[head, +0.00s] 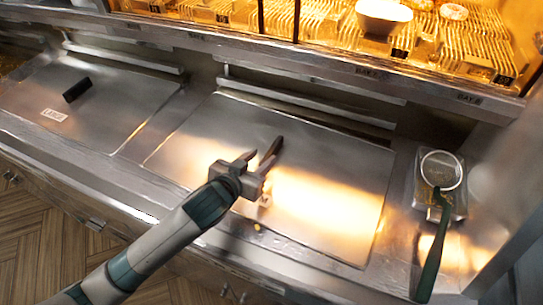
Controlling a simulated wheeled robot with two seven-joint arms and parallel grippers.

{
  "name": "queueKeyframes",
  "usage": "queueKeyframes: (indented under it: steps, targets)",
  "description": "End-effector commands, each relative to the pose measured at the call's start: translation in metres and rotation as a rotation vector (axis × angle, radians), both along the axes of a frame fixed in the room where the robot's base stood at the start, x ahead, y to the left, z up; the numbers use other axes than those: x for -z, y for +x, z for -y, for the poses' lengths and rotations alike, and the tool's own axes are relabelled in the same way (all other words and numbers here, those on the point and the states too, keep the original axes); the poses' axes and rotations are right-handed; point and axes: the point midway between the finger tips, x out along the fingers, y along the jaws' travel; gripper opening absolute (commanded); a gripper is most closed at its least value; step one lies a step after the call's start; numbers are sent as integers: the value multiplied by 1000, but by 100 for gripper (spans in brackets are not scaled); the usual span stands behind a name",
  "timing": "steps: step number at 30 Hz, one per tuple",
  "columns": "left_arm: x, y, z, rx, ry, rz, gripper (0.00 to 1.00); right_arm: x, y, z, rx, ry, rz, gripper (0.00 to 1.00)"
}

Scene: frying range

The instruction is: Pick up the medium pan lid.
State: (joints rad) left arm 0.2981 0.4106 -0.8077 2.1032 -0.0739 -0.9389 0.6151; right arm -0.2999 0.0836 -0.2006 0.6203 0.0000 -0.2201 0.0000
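The medium pan lid (330,160) seems to be the wide, flat metal cover in the middle of the counter. A dark bar (275,146), which looks like its handle, stands near its middle. A small label (265,200) on the lid is partly hidden and not readable. My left gripper (259,161) reaches over the lid from the lower left. Its fingers are apart, right by the dark bar. I cannot tell whether the bar is between the fingers or just beyond them. My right gripper is not in view.
Another metal lid (110,105) with a black handle (76,90) and white label lies on the left. A strainer (441,171) with a dark green handle rests on a tray at the right. A lit rack (335,28) with a white bowl (383,14) stands behind.

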Motion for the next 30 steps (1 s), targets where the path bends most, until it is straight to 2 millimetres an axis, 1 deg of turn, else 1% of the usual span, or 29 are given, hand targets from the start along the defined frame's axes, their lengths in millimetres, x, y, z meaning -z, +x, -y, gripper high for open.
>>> queueKeyframes:
  steps: [3,6,14,20,26,30]
  targets:
    - [3,10,5,-1,0,0,36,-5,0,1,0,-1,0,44]
    - [6,15,8,0,0,1,36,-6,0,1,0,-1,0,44]
    - [7,16,8,0,0,1,36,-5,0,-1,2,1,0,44]
    - [8,17,9,0,0,0,36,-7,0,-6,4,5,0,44]
    - [12,28,16,-1,2,0,36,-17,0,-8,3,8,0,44]
    - [18,39,23,0,2,0,36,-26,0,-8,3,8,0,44]
